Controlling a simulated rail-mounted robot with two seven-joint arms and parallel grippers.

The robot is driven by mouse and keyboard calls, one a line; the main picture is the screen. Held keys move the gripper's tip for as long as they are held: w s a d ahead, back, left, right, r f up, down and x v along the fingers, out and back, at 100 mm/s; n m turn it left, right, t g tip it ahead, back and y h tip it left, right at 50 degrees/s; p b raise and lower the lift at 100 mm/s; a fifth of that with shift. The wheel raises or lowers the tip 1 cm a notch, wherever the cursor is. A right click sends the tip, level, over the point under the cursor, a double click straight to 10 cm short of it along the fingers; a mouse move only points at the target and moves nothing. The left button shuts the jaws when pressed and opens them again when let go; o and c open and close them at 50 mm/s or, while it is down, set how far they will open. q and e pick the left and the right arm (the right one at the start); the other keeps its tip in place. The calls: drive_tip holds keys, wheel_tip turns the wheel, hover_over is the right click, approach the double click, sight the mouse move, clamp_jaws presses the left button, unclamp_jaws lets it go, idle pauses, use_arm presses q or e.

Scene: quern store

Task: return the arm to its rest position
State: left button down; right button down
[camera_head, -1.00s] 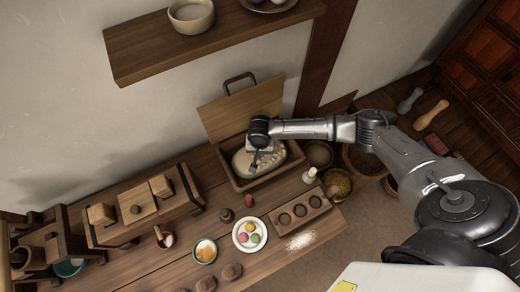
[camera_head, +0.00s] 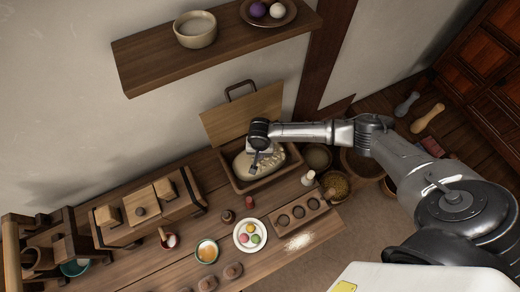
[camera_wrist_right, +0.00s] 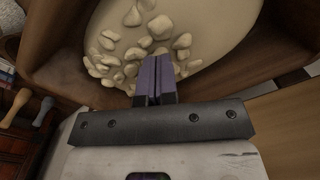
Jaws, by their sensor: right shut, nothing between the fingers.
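My right arm comes in from the right in the head view. Its gripper (camera_head: 254,169) is over the open wooden box (camera_head: 239,188) on the table. The right wrist view shows the two purple fingers (camera_wrist_right: 155,70) shut together with nothing between them. They point at the large pale rounded mass (camera_wrist_right: 215,35) in the box, in front of several pale lumps (camera_wrist_right: 155,30). Whether the fingertips touch the lumps I cannot tell. My left gripper is not in view.
The box's lid (camera_head: 243,115) stands raised behind it. A wooden shelf (camera_head: 225,50) with a bowl (camera_head: 195,29) is above. Bare floor (camera_head: 375,230) shows at the right.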

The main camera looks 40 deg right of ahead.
drive_tip(key=shift+f, duration=0.1)
idle(0.7)
drive_tip(key=shift+f+b, duration=0.45)
drive_tip(key=shift+f, duration=0.9)
drive_tip(key=shift+r, duration=0.15)
drive_tip(key=shift+r+p, duration=0.9)
drive_tip(key=shift+p, duration=0.3)
drive_tip(key=shift+r+p, duration=0.45)
drive_tip(key=shift+p, duration=0.1)
